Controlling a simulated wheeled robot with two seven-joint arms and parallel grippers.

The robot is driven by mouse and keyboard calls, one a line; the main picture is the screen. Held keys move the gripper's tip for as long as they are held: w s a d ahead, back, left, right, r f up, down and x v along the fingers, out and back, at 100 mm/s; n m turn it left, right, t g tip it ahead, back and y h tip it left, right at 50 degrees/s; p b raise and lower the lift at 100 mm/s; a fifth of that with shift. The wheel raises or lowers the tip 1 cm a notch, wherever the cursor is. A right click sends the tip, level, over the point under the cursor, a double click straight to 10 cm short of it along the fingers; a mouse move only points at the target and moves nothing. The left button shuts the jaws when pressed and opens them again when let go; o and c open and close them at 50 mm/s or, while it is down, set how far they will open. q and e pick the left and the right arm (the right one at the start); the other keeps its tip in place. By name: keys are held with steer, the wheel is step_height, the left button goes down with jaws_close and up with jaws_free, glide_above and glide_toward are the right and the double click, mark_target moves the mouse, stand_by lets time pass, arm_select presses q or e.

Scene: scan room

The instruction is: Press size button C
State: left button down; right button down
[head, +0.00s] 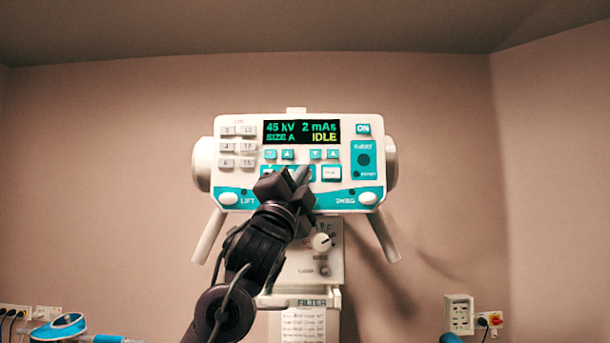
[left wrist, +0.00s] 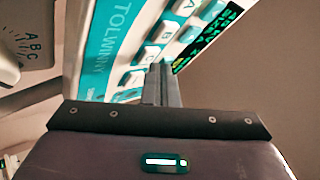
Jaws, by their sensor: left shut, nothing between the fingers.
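The control panel (head: 250,150) faces me, its screen (head: 302,132) reading 45 kV, 2 mAs, SIZE A and IDLE. My left gripper (head: 301,174) is shut and empty, its fingertips in front of the lower row of buttons and hiding part of it. In the left wrist view the closed fingertips (left wrist: 159,70) overlap the edge of the row of white size buttons. The button lettered A (left wrist: 184,7) is farther up that row. The button that looks like C (left wrist: 150,54) is right beside the tips. I cannot tell whether the tips touch it. My right gripper is not in view.
An ON button (head: 363,129) and a teal exposure block (head: 363,160) are at the panel's right. A knob (head: 322,242) projects below the panel. Angled handles (head: 209,236) stick out on both sides. Wall sockets (head: 459,314) are low at right.

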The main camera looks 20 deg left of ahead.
arm_select(q)
steer(key=shift+w+a, duration=0.15)
steer(key=shift+w, duration=0.2)
stand_by(0.4)
steer(key=shift+s, duration=0.1)
steer(key=shift+s+d, duration=0.25)
steer(key=shift+s, duration=0.4)
steer(key=s+b, duration=0.1)
steer(key=s, duration=0.1)
steer(key=s+d+b, duration=0.1)
steer(key=s, duration=0.1)
steer(key=shift+s+d+b, duration=0.2)
steer(key=shift+s+b, duration=0.2)
steer(key=shift+f, duration=0.1)
stand_by(0.8)
